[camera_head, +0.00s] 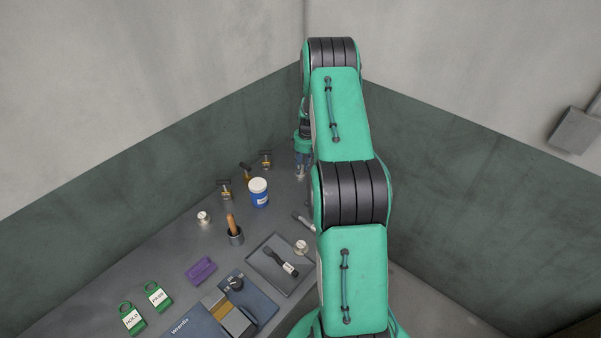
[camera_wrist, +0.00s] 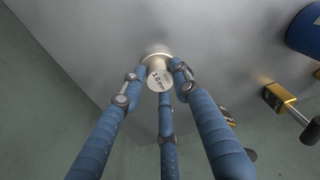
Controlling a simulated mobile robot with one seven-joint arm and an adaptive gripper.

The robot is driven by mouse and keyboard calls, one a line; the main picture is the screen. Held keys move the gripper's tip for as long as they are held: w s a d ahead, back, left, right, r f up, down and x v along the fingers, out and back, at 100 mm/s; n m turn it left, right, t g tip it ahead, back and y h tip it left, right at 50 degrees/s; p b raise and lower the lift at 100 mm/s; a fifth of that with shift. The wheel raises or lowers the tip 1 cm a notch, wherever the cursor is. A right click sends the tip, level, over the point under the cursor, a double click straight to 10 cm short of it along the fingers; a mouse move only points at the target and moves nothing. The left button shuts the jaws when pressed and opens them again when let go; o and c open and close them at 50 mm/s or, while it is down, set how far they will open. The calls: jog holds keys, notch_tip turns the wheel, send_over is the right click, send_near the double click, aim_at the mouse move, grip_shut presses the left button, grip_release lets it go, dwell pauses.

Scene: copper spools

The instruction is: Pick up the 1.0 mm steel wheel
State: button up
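The steel wheel (camera_wrist: 158,78) has a pale round label reading "1.0 mm" and shows in the upper middle of the wrist view. My gripper (camera_wrist: 160,74) has three blue fingers. Their tips close in around the wheel on the left, right and near side and seem to touch it. In the head view my gripper (camera_head: 300,170) is low over the far end of the table, partly behind my arm. I cannot tell there whether the wheel is clear of the surface.
A blue jar with a white lid (camera_head: 259,193) and brass-and-black tools (camera_head: 225,189) stand left of my gripper. Another small wheel (camera_head: 203,217) and a wooden-handled tool in a cup (camera_head: 235,232) are nearer. A tray (camera_head: 262,274) lies closer. Walls rise behind.

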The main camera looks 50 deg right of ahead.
grip_shut()
jog(key=shift+r, duration=0.15)
jog(key=shift+r, duration=0.55)
jog(key=shift+s+a+r+p, duration=0.15)
jog(key=shift+r+p, duration=0.1)
jog(key=shift+r, duration=0.35)
jog(key=shift+s+a+r+p, duration=0.1)
jog(key=shift+r+p, duration=0.1)
jog(key=shift+r, duration=0.4)
jog(key=s+a+r+p, duration=0.1)
jog(key=s+a, duration=0.9)
jog(key=s, duration=0.1)
jog(key=shift+s, duration=0.2)
jog(key=shift+a+r, duration=0.1)
jog(key=shift+r, duration=0.05)
